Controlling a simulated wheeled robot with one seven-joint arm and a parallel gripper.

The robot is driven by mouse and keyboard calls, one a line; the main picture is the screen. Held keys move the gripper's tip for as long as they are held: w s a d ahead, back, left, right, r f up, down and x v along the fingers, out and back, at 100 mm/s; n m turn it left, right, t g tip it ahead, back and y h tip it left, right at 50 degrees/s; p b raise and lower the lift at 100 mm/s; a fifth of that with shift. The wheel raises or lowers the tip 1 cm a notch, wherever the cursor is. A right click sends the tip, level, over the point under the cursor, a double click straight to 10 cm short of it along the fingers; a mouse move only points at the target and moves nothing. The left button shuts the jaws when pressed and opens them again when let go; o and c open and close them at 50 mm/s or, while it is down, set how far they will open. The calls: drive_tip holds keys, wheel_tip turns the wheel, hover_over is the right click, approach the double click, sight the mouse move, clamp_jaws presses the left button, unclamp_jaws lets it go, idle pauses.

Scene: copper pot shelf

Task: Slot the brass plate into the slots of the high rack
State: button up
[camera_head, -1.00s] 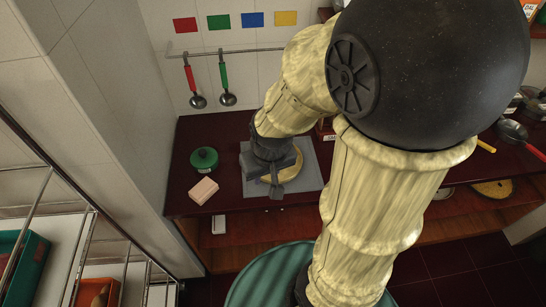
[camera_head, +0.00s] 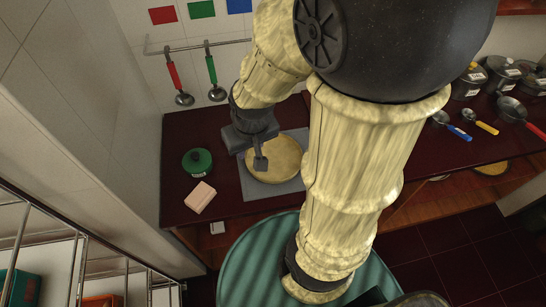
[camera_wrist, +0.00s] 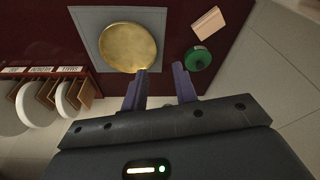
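The brass plate (camera_head: 282,163) is a round golden disc lying flat on a grey square mat (camera_head: 259,190) on the dark red counter. It also shows in the wrist view (camera_wrist: 127,46). My gripper (camera_head: 260,160) is over the plate's left part in the head view. In the wrist view my gripper (camera_wrist: 159,69) is open with nothing between its fingers; one fingertip is close to the plate's rim, and I cannot tell whether they touch. A wooden slotted rack (camera_wrist: 45,92) with labels and white plates shows in the wrist view; I cannot tell whether it is the high rack.
A green lidded pot (camera_head: 197,162) and a pale block (camera_head: 200,197) stand left of the mat. Two ladles (camera_head: 215,92) hang on a wall rail. Several pans and measuring cups (camera_head: 485,123) are at the right. My arm hides the counter's middle.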

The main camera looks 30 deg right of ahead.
drive_tip(key=w+d+f+m+g+b, duration=0.1)
drive_tip(key=w+d+f+m+b, duration=0.2)
drive_tip(key=w+f+b, duration=0.5)
drive_tip(key=w+f+m, duration=0.1)
drive_tip(key=w+f, duration=0.2)
drive_tip(key=w, duration=0.3)
drive_tip(key=shift+f+h, duration=0.2)
drive_tip(key=shift+h, duration=0.1)
drive_tip(key=p, duration=0.1)
hover_over(246, 159)
drive_tip(key=f, duration=1.2)
drive_tip(key=shift+s+a, duration=0.1)
drive_tip(key=shift+s, duration=0.3)
drive_tip(key=shift+f, duration=0.15)
drive_tip(key=shift+w+f+p, duration=0.15)
drive_tip(key=shift+f+p, duration=0.35)
drive_tip(key=shift+f, duration=0.75)
drive_tip(key=shift+w+f+p, duration=0.15)
drive_tip(key=shift+f+p, duration=0.35)
drive_tip(key=shift+f, duration=0.75)
